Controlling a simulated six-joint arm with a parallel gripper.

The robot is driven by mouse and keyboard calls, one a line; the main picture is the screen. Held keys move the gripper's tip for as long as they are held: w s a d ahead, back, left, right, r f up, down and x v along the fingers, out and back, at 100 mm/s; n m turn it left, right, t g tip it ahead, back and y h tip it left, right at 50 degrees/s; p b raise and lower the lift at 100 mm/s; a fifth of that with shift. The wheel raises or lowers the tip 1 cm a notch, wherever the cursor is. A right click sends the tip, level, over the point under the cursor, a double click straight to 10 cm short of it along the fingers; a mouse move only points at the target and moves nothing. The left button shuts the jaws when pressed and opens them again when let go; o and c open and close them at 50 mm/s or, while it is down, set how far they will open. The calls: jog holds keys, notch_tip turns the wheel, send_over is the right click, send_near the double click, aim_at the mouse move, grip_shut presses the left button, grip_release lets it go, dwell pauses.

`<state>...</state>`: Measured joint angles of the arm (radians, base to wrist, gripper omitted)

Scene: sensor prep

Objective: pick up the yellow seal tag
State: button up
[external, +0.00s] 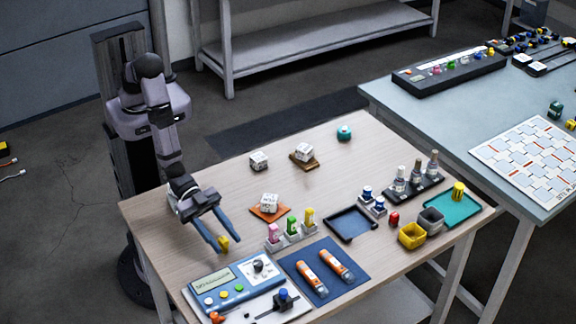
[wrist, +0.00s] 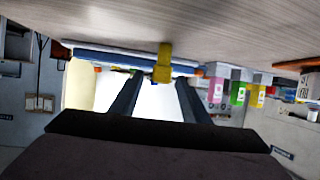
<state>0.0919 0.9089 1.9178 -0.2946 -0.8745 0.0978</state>
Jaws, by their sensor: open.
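The yellow seal tag (external: 223,242) is a small yellow piece near the table's left front edge. In the external view it shows between the blue fingertips of my gripper (external: 226,244). In the wrist view the yellow seal tag (wrist: 163,62) appears between and just past the tips of my gripper (wrist: 158,79), with a gap on either side. My gripper is open, and I see no finger touching the tag. The wrist picture is upside down, with the table at the top.
A blue meter (external: 224,287) with knobs stands just in front of the tag. Pink, green and yellow bottles (external: 292,229) stand in a rack to its right. An orange pad (external: 257,214) holds a white die.

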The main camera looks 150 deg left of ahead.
aim_at(228, 244)
jog(key=shift+f, duration=0.75)
jog(key=shift+w+f, duration=0.2)
jog(key=shift+f, duration=0.15)
jog(key=shift+x, duration=1.3)
jog(key=shift+c, duration=0.3)
jog(key=shift+r, duration=0.1)
grip_shut()
